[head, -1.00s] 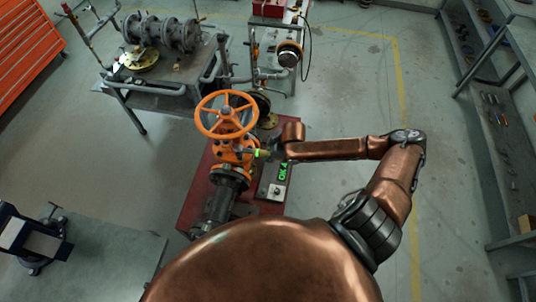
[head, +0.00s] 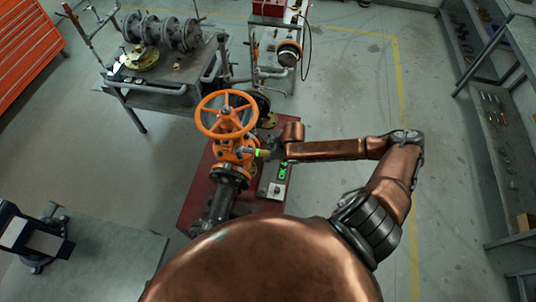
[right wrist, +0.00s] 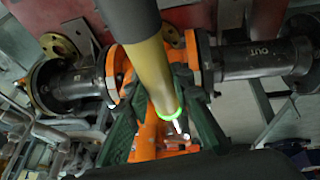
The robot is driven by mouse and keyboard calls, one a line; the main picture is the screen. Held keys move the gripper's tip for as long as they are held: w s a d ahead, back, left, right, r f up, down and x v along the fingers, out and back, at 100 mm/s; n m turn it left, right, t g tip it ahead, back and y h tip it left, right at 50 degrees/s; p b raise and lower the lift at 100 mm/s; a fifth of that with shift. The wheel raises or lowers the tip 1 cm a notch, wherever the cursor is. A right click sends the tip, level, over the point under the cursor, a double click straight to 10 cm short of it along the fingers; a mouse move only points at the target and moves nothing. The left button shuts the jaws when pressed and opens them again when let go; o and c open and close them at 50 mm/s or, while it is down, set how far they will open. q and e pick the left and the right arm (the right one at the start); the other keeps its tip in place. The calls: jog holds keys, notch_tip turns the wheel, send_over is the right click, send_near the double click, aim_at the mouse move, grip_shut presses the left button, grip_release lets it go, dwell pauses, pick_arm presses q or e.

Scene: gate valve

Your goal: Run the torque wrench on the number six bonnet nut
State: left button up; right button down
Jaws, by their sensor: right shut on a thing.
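The gate valve (head: 230,150) has an orange body and an orange handwheel (head: 226,115). My right gripper (head: 268,154) is at the right side of the valve's bonnet flange, shut on the torque wrench (head: 260,153). In the right wrist view, the wrench (right wrist: 155,75) is a dark and yellow cylinder with a glowing green ring, between the dark green fingers of my gripper (right wrist: 158,85). Its bright metal tip (right wrist: 178,126) points toward the orange body. The bonnet nuts are too small to number, and I cannot tell whether the wrench tip is seated on one. My left gripper is out of view.
The valve stands on a red base (head: 196,190) beside a control box (head: 276,188) with a green readout. A bench with a flanged pipe assembly (head: 160,32) is behind left, and a grey table (head: 110,260) is front left. Open floor lies to the right.

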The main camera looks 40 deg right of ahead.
jog(key=shift+w+f, duration=0.1)
jog(key=shift+f+b, duration=0.3)
jog(key=shift+f, duration=1.1)
jog(key=shift+f+p, duration=0.35)
jog(key=shift+p, duration=0.5)
dwell(1.1)
jog(key=shift+f+p, duration=0.3)
dwell(0.9)
jog(key=shift+r+p, duration=0.25)
jog(key=shift+p, duration=0.65)
dwell(0.3)
jog(key=shift+r, duration=0.15)
